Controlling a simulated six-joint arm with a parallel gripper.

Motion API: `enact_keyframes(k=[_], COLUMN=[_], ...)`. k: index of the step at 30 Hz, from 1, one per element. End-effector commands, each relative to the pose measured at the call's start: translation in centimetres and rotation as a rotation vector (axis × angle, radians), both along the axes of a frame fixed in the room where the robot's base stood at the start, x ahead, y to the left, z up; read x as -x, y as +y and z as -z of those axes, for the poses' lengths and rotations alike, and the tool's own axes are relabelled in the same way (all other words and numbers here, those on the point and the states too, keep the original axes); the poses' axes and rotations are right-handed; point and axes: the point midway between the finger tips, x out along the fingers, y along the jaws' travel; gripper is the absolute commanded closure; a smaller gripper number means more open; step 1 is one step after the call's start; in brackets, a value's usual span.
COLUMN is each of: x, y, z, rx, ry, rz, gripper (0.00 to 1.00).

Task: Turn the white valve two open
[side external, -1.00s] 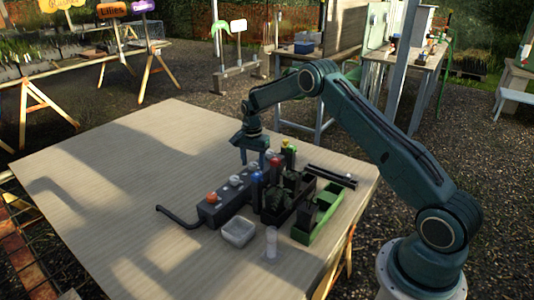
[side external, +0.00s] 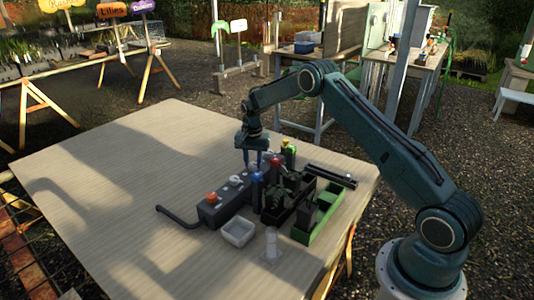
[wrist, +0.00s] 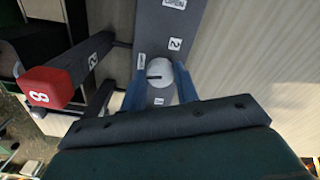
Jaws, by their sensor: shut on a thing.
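The white valve two (wrist: 159,73) is a round knob on the grey manifold (side external: 222,207), beside a label reading 2 (wrist: 175,44). A short dark mark on its face lies nearly across the wrist picture. My gripper (wrist: 160,84) is shut on this knob, with one blue finger on each side. In the side view my gripper (side external: 252,164) reaches down to the manifold and hides most of the knob. Small labels sit left of and below the knob in the wrist view, too small to read surely.
An orange knob (side external: 211,197) and another white knob (side external: 236,180) stand on the manifold. A red cap marked 8 (wrist: 47,87) is at left in the wrist view. A white tub (side external: 238,232) and green tray (side external: 318,222) stand nearby. The table's left side is clear.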

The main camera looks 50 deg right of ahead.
Motion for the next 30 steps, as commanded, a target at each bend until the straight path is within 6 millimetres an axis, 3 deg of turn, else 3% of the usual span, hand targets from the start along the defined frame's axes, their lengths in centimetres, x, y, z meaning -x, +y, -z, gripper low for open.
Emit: enact_keyframes(k=[30], x=[0.01], y=[-0.07], z=[-0.13], rx=[0.0], ry=[-0.001], rz=[-0.953], gripper=[0.93])
